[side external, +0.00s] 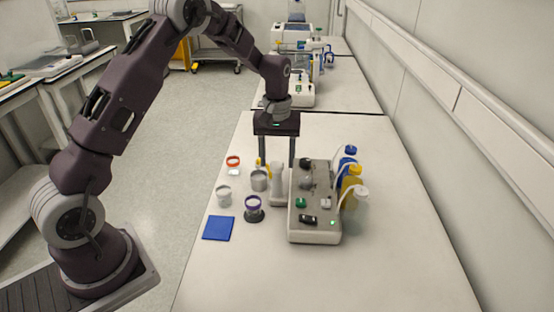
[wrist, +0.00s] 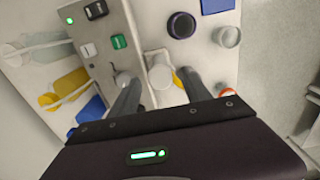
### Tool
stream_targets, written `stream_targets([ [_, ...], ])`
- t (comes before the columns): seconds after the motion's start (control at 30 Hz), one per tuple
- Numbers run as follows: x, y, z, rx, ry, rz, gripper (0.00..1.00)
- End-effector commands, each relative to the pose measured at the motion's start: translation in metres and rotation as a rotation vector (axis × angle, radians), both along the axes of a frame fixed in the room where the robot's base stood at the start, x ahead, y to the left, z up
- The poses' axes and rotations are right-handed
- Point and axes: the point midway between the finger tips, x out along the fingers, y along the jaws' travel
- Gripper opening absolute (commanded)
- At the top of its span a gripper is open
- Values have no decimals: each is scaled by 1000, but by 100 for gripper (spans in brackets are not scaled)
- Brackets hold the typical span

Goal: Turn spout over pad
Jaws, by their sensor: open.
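The blue pad (side external: 218,228) lies flat at the table's front left; part of it shows at the top edge of the wrist view (wrist: 216,5). The grey reactor unit (side external: 316,226) stands to its right, with buttons and knobs on top. A white upright post (side external: 278,182) stands against the unit's left side; its round top (wrist: 161,73) shows in the wrist view. I cannot clearly tell the spout apart from this post. My gripper (side external: 277,163) points down, open, its two fingers spread above and behind the post. In the wrist view (wrist: 162,88) the post's top appears between the fingers.
Cups stand left of the post: a grey one (side external: 259,181), a white one (side external: 223,197), and a purple-rimmed one (side external: 254,212). A red ring (side external: 233,160) lies farther back. Bottles with tubes (side external: 351,182) line the unit's right side. The table's right front is clear.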

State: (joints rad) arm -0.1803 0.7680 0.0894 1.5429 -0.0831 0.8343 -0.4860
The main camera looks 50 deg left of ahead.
Motion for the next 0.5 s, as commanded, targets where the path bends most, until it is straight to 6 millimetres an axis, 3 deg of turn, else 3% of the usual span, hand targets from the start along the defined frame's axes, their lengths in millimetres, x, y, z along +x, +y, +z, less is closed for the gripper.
stream_targets([
  [0.3, 0, 0, -7, 0, 0, -1, 56],
  [0.5, 0, 0, -7, 0, 0, -1, 17],
])
